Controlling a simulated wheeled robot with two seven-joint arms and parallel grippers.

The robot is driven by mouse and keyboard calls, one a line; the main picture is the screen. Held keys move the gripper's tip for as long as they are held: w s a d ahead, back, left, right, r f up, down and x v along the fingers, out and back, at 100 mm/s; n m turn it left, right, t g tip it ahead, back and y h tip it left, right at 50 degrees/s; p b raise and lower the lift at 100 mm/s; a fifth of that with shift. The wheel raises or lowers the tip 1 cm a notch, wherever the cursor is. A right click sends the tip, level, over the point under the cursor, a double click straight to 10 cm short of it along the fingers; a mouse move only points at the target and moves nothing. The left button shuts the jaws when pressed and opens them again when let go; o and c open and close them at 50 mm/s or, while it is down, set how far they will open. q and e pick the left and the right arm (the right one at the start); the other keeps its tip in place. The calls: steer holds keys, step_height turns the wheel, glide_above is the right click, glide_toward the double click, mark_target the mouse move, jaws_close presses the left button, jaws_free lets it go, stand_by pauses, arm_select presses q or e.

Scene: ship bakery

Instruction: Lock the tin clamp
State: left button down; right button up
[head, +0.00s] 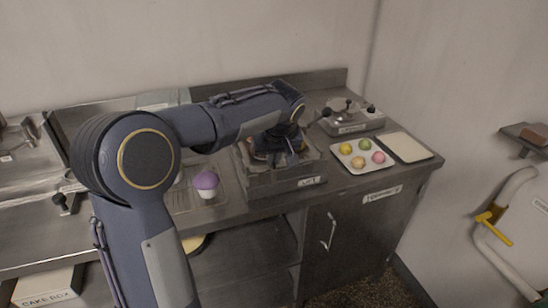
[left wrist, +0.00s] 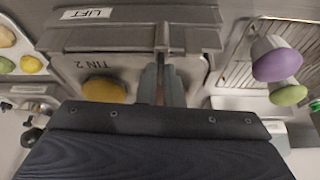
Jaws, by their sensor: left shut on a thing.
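A grey metal box (head: 262,182) stands on the counter under my left gripper (head: 281,155). In the left wrist view its lid area (left wrist: 205,42) carries a LIFT label, and a panel (left wrist: 75,68) reads TIN 2. My left gripper (left wrist: 163,88) is shut on a narrow grey metal piece at the box's middle, mostly hidden between the fingers. I cannot tell whether this piece is the tin clamp, or whether it is locked. A yellow-orange round thing (left wrist: 104,89) shows beside the fingers. My right gripper is not in view.
A device with black knobs (head: 350,117) stands at the back right. In front are a tray (head: 355,169) of coloured balls and a pale board (head: 405,147). A purple-topped cupcake (head: 206,184) sits left of the box, on a wire rack (head: 181,203).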

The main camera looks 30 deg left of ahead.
arm_select(q)
steer(key=shift+n+y, duration=0.3)
steer(key=shift+n, duration=0.4)
steer(key=c, duration=1.6)
jaws_free()
steer(key=v, duration=0.8)
steer(key=shift+w, duration=0.1)
steer(key=shift+a, duration=0.1)
